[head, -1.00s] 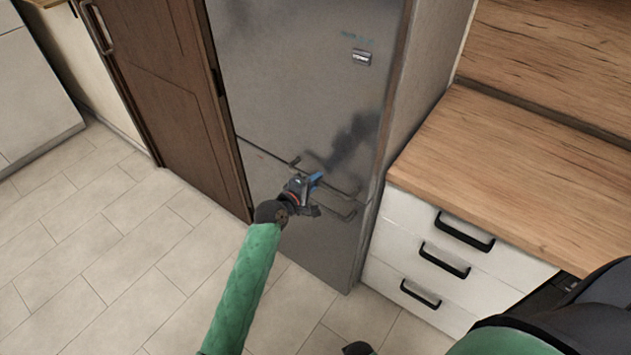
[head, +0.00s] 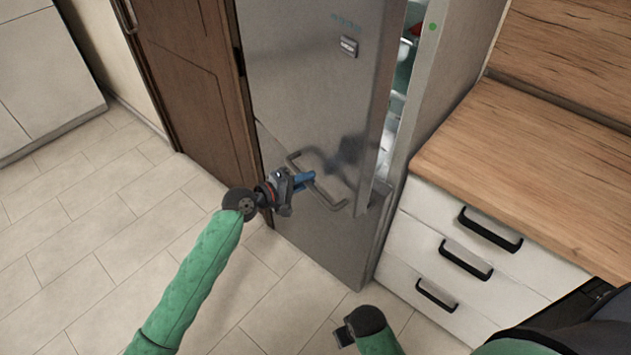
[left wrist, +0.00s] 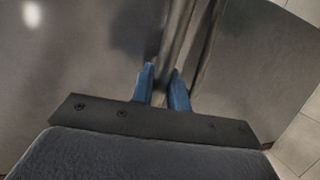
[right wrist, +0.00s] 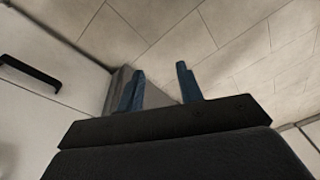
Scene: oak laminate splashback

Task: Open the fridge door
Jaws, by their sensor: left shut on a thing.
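The grey metal fridge door (head: 300,90) stands ajar, with a gap along its right edge where the lit fridge inside (head: 396,105) shows. The door's bar handle (head: 325,192) runs across its lower part. My left gripper (head: 306,178) is shut on this handle; in the left wrist view its blue fingers (left wrist: 163,88) sit on either side of the bar (left wrist: 178,45). The lower fridge door (head: 330,240) looks shut. My right gripper (head: 343,335) is low, near the floor and apart from the fridge; the right wrist view shows its fingers (right wrist: 160,88) spread and empty.
A wooden cabinet door (head: 190,80) stands left of the fridge. White drawers (head: 455,262) with black handles under an oak worktop (head: 530,160) stand to the right. The tiled floor (head: 130,220) in front is clear.

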